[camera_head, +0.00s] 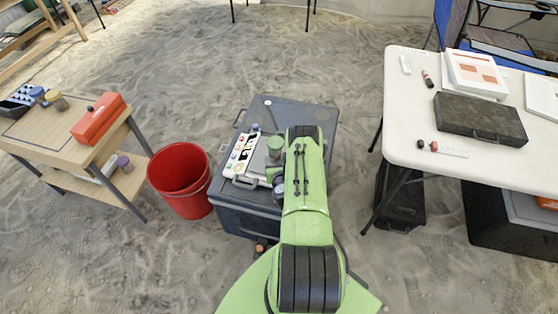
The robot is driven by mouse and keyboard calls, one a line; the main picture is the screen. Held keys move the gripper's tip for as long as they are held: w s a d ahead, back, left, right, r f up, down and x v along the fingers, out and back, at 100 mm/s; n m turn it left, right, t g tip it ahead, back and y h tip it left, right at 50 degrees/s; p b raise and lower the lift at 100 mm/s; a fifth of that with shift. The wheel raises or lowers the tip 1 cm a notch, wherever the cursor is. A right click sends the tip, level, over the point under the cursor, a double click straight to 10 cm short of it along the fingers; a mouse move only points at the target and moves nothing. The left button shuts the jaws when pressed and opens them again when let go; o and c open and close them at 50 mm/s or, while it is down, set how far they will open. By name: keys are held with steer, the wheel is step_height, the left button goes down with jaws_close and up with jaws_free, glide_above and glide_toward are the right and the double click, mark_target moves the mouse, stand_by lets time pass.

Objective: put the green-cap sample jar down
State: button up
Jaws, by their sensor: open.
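The green-cap sample jar (275,145) stands upright, as far as I can tell, on the dark crate (310,105), just left of my arm. My gripper (276,168) is at the near side of the jar, low over the crate. It is open, but my arm hides much of it, and I cannot tell whether a finger touches the jar.
A white panel with dark markings (241,155) lies left of the jar on the crate. A red bucket (182,178) stands left of the crate. A wooden table (50,130) with a red toolbox (98,118) is farther left. A white table (398,110) is at right.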

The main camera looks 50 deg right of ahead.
steer(key=shift+s+a+r+p, duration=0.3)
steer(key=shift+a+r+p, duration=0.1)
steer(key=shift+r+p, duration=0.3)
steer(key=w+a+r+n+t+y+p, duration=0.2)
steer(key=w+a+r+n+y+p, duration=0.15)
steer(key=w+r+n, duration=0.35)
steer(key=w+a+r+n+t+y+p, duration=0.2)
steer(key=w+a+r+n, duration=0.3)
steer(key=r, duration=0.4)
steer(key=w+a+r+n+g+y, duration=0.1)
steer(key=w+a+r+n+y, duration=0.15)
steer(key=a+r+n, duration=0.65)
steer(key=w+a+r+n+g+y, duration=0.1)
steer(key=a+r+n+g+y, duration=0.15)
steer(key=a+r+n, duration=0.65)
steer(key=s+a+r+n+g, duration=0.1)
steer(key=s+a+r+n, duration=0.15)
steer(key=s+r, duration=0.35)
steer(key=s+a+r+n+g, duration=0.1)
steer(key=s+a+r+n, duration=0.1)
steer(key=s+r+n, duration=0.3)
steer(key=s+r+n+g+h, duration=0.2)
steer(key=s+n, duration=0.4)
steer(key=s, duration=1.7)
steer(key=shift+s+r+g, duration=0.25)
steer(key=shift+r+g, duration=0.25)
steer(key=shift+g, duration=0.05)
